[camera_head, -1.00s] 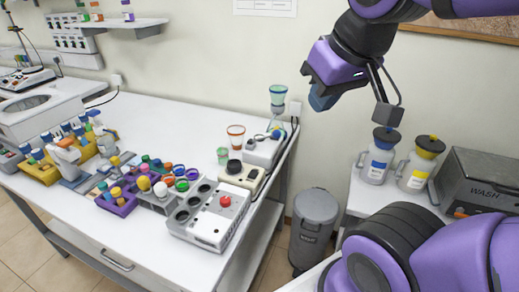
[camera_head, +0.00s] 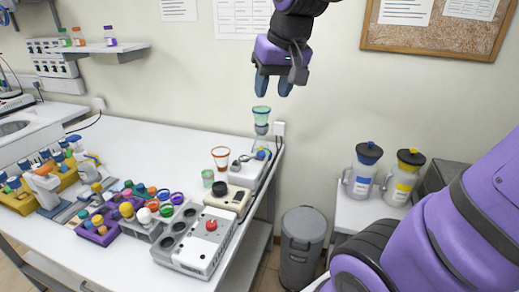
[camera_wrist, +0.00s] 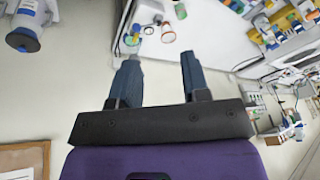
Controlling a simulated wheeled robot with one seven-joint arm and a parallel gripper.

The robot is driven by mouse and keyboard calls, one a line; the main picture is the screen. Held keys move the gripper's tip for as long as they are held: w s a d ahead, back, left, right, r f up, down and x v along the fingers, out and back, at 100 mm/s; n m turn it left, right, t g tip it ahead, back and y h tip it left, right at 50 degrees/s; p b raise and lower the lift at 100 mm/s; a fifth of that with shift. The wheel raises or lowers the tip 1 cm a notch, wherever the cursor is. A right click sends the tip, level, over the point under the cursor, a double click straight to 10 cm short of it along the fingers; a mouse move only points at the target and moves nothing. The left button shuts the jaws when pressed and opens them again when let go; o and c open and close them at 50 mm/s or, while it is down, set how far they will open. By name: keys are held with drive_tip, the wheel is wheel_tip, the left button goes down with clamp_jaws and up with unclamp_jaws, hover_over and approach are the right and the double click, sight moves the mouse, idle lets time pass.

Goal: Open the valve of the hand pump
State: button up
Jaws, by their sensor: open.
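A pale pump unit (camera_head: 247,172), apparently the hand pump, sits at the back right corner of the white table. A clear funnel with a green rim (camera_head: 261,116) stands at its back, and a small blue part (camera_head: 263,150) shows on top. Its valve is too small to make out. My gripper (camera_head: 273,86) is in the air above the funnel in the picture, its blue fingers pointing down. It is open and empty, apart from everything. In the wrist view my gripper's fingers (camera_wrist: 159,60) are spread, with the table's edge beyond them.
An orange-rimmed cup (camera_head: 220,158) and a green cup (camera_head: 208,178) stand left of the pump. A grey block with a red button (camera_head: 211,226) is in front. A grey bin (camera_head: 302,245) stands right of the table. Blue-topped (camera_head: 362,175) and yellow-topped bottles (camera_head: 401,180) stand farther right.

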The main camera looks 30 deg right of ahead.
drive_tip(key=w+d+f+m+g, duration=0.15)
drive_tip(key=w+d+f, duration=0.3)
drive_tip(key=w, duration=0.45)
drive_tip(key=w+d+f+m, duration=0.2)
drive_tip(key=w+d+f, duration=0.25)
drive_tip(key=w, duration=0.35)
drive_tip(key=w+d+f+m+g, duration=0.15)
drive_tip(key=w+d+f, duration=0.3)
drive_tip(key=w, duration=0.45)
drive_tip(key=w+d+f+m, duration=0.1)
drive_tip(key=w+f, duration=0.1)
drive_tip(key=f, duration=0.5)
drive_tip(key=w+d+f+m, duration=0.1)
drive_tip(key=w+d+f, duration=0.1)
drive_tip(key=f, duration=0.6)
drive_tip(key=w+d+f+g, duration=0.1)
drive_tip(key=d+f, duration=0.1)
drive_tip(key=f, duration=0.5)
drive_tip(key=shift+w+f+m, duration=0.3)
drive_tip(key=shift+w+m, duration=0.1)
drive_tip(key=shift+c, duration=0.4)
clamp_jaws()
